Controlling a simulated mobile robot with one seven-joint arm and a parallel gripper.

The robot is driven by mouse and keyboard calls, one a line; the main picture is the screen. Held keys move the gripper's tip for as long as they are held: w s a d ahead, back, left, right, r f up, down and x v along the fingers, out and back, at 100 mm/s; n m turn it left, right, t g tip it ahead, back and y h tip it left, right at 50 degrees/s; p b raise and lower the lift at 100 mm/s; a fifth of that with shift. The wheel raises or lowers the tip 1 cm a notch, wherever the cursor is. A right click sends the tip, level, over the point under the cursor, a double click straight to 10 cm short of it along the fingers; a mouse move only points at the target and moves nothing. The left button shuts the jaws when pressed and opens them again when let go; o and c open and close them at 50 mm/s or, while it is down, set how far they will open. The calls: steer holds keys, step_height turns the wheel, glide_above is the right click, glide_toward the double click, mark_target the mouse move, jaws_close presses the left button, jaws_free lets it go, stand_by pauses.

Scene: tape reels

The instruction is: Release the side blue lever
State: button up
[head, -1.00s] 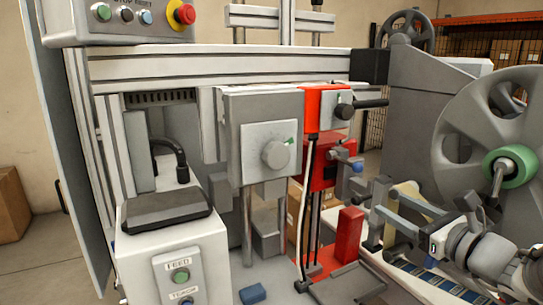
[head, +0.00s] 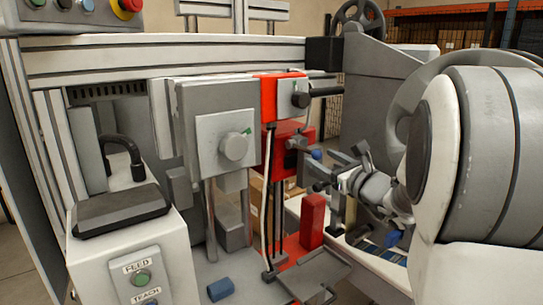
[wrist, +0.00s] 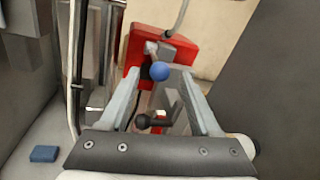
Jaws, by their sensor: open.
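The side blue lever ends in a round blue knob (wrist: 159,71) on a short grey arm from the red block (wrist: 182,50). The knob also shows in the head view (head: 317,154), at the right of the red unit. My gripper (wrist: 158,76) is open, with one finger on each side of the knob in the wrist view. Whether either finger touches it, I cannot tell. In the head view my gripper (head: 323,172) reaches in from the right, close to the knob.
A black-tipped lever (wrist: 150,121) shows between my fingers, nearer the palm. A black handle (head: 326,91) sticks out above the blue knob. A red upright block (head: 312,222) stands below. A small blue block (head: 221,289) lies on the machine bed.

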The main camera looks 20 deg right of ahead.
mark_target(320, 157)
steer(key=shift+w+a, duration=0.15)
steer(key=shift+w, duration=0.65)
steer(key=shift+w+a, duration=0.1)
steer(key=shift+w, duration=0.7)
jaws_close()
